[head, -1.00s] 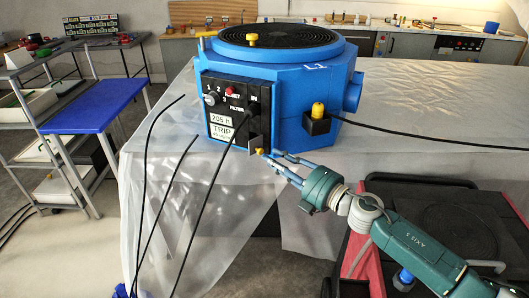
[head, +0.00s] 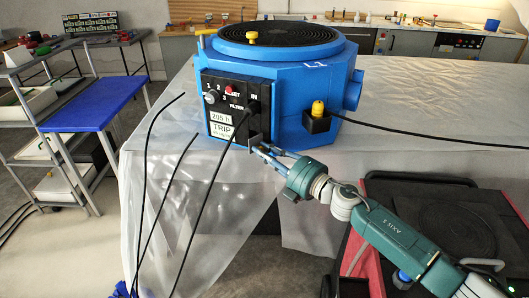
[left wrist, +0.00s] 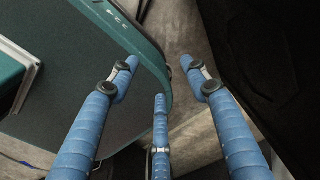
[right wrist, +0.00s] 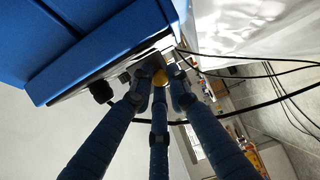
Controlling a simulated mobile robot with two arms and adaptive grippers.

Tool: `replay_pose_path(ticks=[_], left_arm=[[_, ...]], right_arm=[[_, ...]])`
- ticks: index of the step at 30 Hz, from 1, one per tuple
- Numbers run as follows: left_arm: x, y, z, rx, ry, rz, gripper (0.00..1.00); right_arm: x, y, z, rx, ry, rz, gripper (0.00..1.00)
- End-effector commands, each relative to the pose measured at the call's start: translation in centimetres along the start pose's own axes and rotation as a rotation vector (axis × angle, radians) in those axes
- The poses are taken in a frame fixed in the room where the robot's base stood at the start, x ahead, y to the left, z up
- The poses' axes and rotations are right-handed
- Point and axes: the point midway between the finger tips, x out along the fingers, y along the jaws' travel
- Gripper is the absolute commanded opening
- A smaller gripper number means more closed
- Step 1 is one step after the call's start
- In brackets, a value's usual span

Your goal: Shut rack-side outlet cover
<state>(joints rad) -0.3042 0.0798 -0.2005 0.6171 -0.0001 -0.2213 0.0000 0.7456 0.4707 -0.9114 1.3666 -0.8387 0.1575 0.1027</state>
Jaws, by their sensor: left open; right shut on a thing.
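The blue drying machine (head: 290,88) stands on the sheet-covered table, its black control panel (head: 222,105) facing front left. A small dark grey cover plate (head: 254,128) sits at the panel's lower right edge; how far it stands open is hard to tell. My right gripper (head: 261,149) is shut on the cover's yellow knob, which its fingers hide in the head view. The yellow knob (right wrist: 160,78) shows between the fingers in the right wrist view.
A black cable (head: 208,190) runs down from the panel, close left of the cover. Another black box with a yellow knob (head: 318,108) is on the machine's right side, a cable leading right. A rack with a blue top (head: 95,105) stands at left. The sheet-covered table (head: 430,100) is clear at right.

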Motion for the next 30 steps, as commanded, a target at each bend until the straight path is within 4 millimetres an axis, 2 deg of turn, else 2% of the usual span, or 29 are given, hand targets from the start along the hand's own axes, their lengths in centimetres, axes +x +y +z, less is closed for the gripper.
replay_pose_path(ticks=[8,12,16,22,30], left_arm=[[-2.2,-0.1,-0.4,0.0,0.004,-0.001,0.47],[-3.8,-0.2,-0.8,0.0,0.007,-0.001,0.47],[-4.5,-0.2,-1.0,0.0,0.01,-0.002,0.47],[-3.7,-0.2,-1.0,0.0,0.01,-0.002,0.47],[-0.9,-0.2,-0.8,0.0,0.01,-0.002,0.47]], right_arm=[[0.3,0.4,-0.6,0.005,-0.083,-0.002,0.0],[0.7,0.5,-0.9,0.007,-0.178,-0.001,0.0],[1.1,0.2,-1.3,0.01,-0.288,-0.001,0.0],[1.9,-0.3,-1.6,0.01,-0.461,0.0,0.0],[2.7,-0.6,-1.8,0.007,-0.656,0.001,0.0]])
